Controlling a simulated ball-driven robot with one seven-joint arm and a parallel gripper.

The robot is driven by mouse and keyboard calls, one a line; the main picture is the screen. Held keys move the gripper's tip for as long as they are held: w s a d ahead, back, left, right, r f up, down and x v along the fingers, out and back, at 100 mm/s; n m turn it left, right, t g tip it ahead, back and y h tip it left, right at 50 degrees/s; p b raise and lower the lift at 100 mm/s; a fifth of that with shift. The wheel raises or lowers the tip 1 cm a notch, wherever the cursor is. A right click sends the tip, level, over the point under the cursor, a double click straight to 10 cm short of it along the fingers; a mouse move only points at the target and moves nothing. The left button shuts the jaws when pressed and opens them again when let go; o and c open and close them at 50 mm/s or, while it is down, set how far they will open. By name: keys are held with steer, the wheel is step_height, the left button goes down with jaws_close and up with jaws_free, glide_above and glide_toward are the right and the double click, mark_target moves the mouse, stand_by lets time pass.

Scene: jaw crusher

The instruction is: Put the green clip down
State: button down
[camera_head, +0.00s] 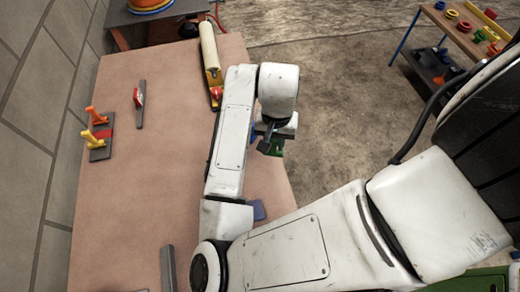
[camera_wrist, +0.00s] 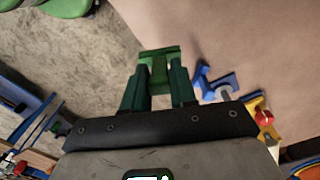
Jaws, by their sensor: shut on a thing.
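My gripper (camera_head: 266,140) is shut on the green clip (camera_wrist: 158,68). In the wrist view, the clip spans the space between the fingers, and its green parts are hard to tell from the fingertips.
A blue forked piece (camera_wrist: 218,84) lies near the clip. A yellow holder with a red knob and cream roller (camera_head: 211,60) lies along the right edge. Yellow-and-red clamps (camera_head: 98,130) and a grey bar (camera_head: 140,105) sit left. The table's middle is clear.

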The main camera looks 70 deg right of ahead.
steer(key=shift+w+a+f, duration=0.1)
steer(key=shift+w+f, duration=0.5)
steer(key=shift+f, duration=0.65)
steer(key=shift+w+a+f, duration=0.1)
steer(key=shift+w+f, duration=0.45)
steer(key=shift+f, duration=0.65)
steer(key=shift+w+a+f, duration=0.1)
steer(key=shift+w+f, duration=0.5)
steer(key=shift+f, duration=0.65)
steer(key=shift+f, duration=0.1)
steer(key=shift+f, duration=0.15)
steer(key=c, duration=0.9)
jaws_free()
